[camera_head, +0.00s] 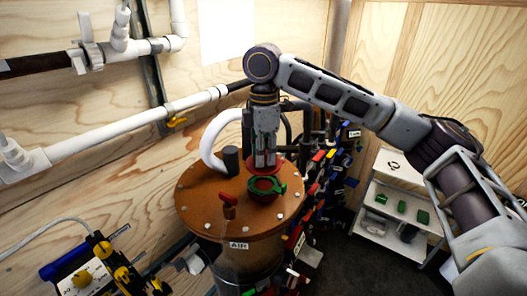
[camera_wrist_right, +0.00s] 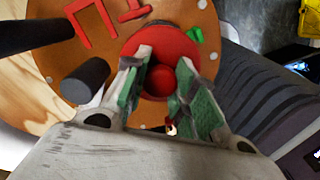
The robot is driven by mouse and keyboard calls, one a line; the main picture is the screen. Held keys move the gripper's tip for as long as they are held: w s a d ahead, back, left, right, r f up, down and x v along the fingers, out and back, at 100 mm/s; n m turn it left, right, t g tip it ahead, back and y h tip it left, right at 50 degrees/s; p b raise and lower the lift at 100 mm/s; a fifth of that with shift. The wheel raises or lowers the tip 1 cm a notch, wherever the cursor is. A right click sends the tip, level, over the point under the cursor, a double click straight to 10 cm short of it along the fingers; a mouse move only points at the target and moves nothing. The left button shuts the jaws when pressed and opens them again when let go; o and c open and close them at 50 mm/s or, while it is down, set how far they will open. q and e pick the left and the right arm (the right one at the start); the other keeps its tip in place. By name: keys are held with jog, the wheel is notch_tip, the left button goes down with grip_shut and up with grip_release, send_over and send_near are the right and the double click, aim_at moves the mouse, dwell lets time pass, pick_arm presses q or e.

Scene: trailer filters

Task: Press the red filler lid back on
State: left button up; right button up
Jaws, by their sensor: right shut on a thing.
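The red filler lid (camera_wrist_right: 150,38) is a round disc with a knob in the middle. In the head view the lid (camera_head: 280,165) shows as a red rim just under my right gripper (camera_head: 265,164). The right gripper's green-padded fingers (camera_wrist_right: 168,85) are shut on the lid's knob. The filler neck (camera_head: 264,185), with a green clamp around it, stands on the brown tank top (camera_head: 205,200). The lid looks raised above and slightly behind the neck; the exact gap cannot be told. In the wrist view the lid hides the neck. My left gripper is not in view.
A red-handled valve (camera_head: 229,200) and a dark upright cylinder (camera_head: 231,160) stand on the tank top beside the neck. A white hose (camera_head: 213,140) curves behind them. Colourful clamps (camera_head: 330,175) hang at the right. A white shelf (camera_head: 395,205) stands farther right.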

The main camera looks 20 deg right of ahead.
jog(key=shift+f, duration=2.9)
jog(key=shift+f, duration=0.15)
dwell(0.8)
dwell(0.4)
jog(key=o, duration=1.6)
jog(key=shift+r, duration=0.2)
jog(key=shift+r, duration=3.25)
jog(key=shift+c, duration=0.6)
